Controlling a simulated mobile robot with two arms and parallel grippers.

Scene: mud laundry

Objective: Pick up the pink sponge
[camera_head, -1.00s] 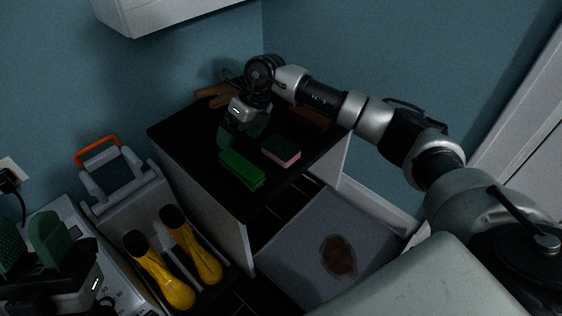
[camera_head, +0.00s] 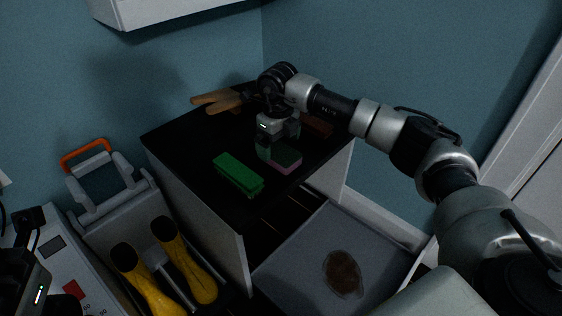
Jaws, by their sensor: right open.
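The pink sponge (camera_head: 289,169) lies near the right front of the black cabinet top (camera_head: 192,148). It is a small block with a dark green upper layer and a pink lower layer. My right gripper (camera_head: 279,148) is open, with its fingers pointing down right at the sponge. One finger partly covers the sponge's left end; I cannot tell whether it touches. My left gripper (camera_head: 25,283) shows only in part at the bottom left corner, and its fingertips are not clear.
A green brush (camera_head: 238,175) lies left of the sponge. A brown wooden-looking item (camera_head: 218,100) and a reddish-brown block (camera_head: 316,124) lie farther back. A grey mat with a brown stain (camera_head: 343,273) lies below right.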

